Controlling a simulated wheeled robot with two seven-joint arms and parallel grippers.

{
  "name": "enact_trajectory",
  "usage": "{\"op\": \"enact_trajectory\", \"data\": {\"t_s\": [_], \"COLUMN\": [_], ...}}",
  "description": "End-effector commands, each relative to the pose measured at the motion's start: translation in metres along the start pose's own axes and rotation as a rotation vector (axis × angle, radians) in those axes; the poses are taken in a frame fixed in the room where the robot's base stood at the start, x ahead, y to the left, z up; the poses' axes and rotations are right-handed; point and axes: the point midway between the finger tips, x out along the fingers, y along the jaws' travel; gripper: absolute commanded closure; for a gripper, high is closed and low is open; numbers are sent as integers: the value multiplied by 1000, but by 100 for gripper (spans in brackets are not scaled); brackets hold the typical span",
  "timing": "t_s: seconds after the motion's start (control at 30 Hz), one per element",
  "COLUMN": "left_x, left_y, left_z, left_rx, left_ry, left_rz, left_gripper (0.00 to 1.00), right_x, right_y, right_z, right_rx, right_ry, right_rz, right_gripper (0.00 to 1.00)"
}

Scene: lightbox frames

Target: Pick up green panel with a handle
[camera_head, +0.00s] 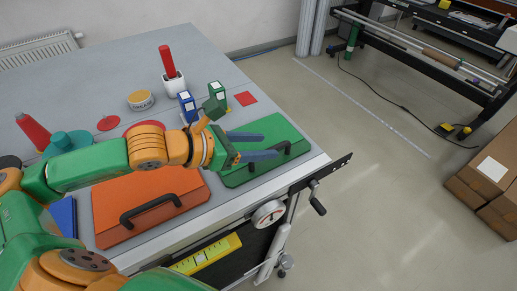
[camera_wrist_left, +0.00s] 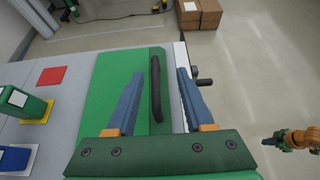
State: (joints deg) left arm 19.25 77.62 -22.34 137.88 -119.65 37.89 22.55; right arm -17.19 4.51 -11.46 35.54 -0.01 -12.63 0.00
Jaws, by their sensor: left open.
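The green panel (camera_head: 265,130) lies flat on the grey table near its right corner. Its black handle (camera_head: 284,150) runs along the front side. My left gripper (camera_head: 268,145) is open above the panel, with its blue fingers pointing to the right over it. In the left wrist view the handle (camera_wrist_left: 156,88) appears between the two open fingers, and the panel (camera_wrist_left: 100,90) fills the middle left. I cannot tell whether the fingers touch anything. My right gripper (camera_wrist_left: 272,141) shows small at the right edge of the left wrist view; its jaw opening is unclear.
An orange panel (camera_head: 185,185) with a black handle lies left of the green one. Blue (camera_head: 187,106) and green (camera_head: 217,96) blocks, a white cup with a red piece (camera_head: 172,80) and a yellow tin (camera_head: 140,99) stand behind. A crank (camera_head: 317,200) sticks out at the table's front edge.

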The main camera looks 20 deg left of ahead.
Motion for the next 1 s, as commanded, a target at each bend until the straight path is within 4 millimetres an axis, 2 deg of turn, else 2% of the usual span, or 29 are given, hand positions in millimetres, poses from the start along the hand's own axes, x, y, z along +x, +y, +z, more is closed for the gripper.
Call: {"op": "enact_trajectory", "data": {"t_s": [0.03,0.2,0.47,0.6,0.73,0.97,1.0], "left_x": [7,14,33,57,79,84,84], "left_y": [0,0,2,8,8,8,8], "left_z": [-13,-24,-18,-14,-19,-22,-22], "left_rx": [0,0,-5,-4,-3,1,1], "left_ry": [0,0,-3,-2,-1,0,0], "left_rz": [0,0,-1,-1,-1,1,1], "left_gripper": [48,48,48,48,48,48,56], "right_x": [15,28,8,-12,-14,-13,-13], "right_y": [0,0,0,1,1,1,1], "right_z": [2,4,2,0,0,-1,-1], "right_rx": [0,0,0,0,0,0,0], "right_ry": [-2,-3,-2,-2,-1,0,0], "right_rz": [0,0,0,1,1,2,2], "right_gripper": [100,100,100,100,100,100,100]}}
